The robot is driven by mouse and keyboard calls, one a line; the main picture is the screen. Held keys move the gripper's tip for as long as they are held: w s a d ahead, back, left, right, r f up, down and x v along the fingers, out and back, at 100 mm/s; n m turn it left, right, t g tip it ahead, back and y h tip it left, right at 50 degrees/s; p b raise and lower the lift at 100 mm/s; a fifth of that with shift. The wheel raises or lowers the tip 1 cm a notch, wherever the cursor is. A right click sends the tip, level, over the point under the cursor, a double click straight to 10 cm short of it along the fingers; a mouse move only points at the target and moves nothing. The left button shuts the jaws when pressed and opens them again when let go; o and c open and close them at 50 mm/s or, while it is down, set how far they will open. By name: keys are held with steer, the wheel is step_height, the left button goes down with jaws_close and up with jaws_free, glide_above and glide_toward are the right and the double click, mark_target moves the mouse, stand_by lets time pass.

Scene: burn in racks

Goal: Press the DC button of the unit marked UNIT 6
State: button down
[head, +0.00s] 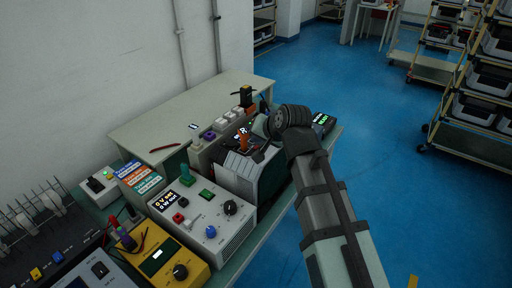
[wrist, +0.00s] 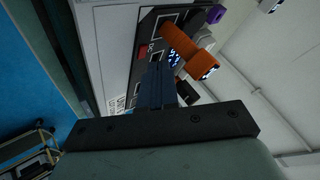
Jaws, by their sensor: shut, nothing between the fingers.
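In the wrist view my gripper (wrist: 158,68) has its fingers shut together and empty. The fingertips are in front of a dark panel (wrist: 146,24) with a white-lined layout and small DC lettering. A red patch (wrist: 142,52) is just left of the fingertips. I cannot tell whether the fingertips touch the panel. An orange part (wrist: 190,50) stands out to their right. In the head view my wrist is over the grey-cased unit (head: 238,170) in the middle of the bench row, and the fingers cannot be made out. I can read no UNIT 6 mark.
A pale unit with a display (head: 205,215) and a yellow meter (head: 168,262) stand nearer on the bench. Another unit with a green display (head: 322,122) is beyond my wrist. The bench top (head: 190,105) behind is mostly clear. Shelving racks stand at the right.

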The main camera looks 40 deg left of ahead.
steer(key=shift+f, duration=0.2)
steer(key=shift+f, duration=0.3)
steer(key=shift+f, duration=0.15)
stand_by(0.8)
steer(key=shift+r, duration=0.65)
step_height(320, 180, up, 6)
stand_by(0.9)
stand_by(0.4)
step_height(320, 180, up, 8)
stand_by(0.9)
